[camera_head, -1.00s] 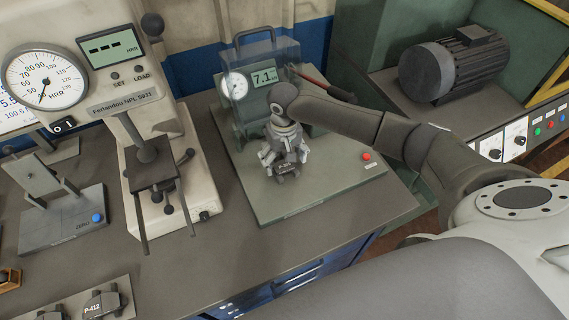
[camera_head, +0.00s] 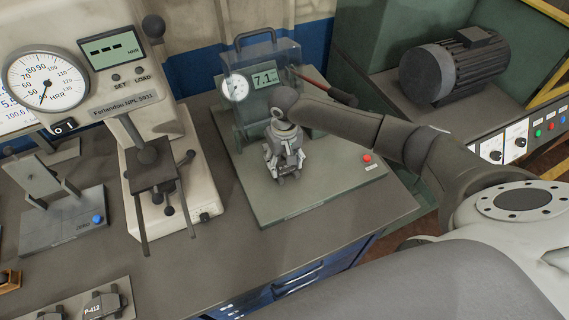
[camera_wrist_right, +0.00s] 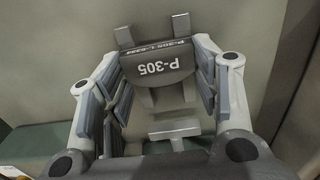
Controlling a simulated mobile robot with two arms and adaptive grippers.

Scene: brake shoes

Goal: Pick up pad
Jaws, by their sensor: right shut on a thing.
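The pad (camera_wrist_right: 157,67), a dark grey brake pad marked P-305, shows in the right wrist view between the fingers of my right gripper (camera_wrist_right: 160,85). In the head view my right gripper (camera_head: 286,172) points down over the grey plate (camera_head: 330,195) of the tester with the 7.1 display. Its fingers are closed in on the pad there and hide most of it. I cannot tell whether the pad touches the plate. My left gripper is not in view.
The tester's upright housing (camera_head: 262,85) stands just behind my right gripper. A hardness tester (camera_head: 130,70) with a dial stands to the left. More pads, one marked P-412 (camera_head: 103,304), lie at the front left. A motor (camera_head: 455,65) sits at the back right. The plate's front is clear.

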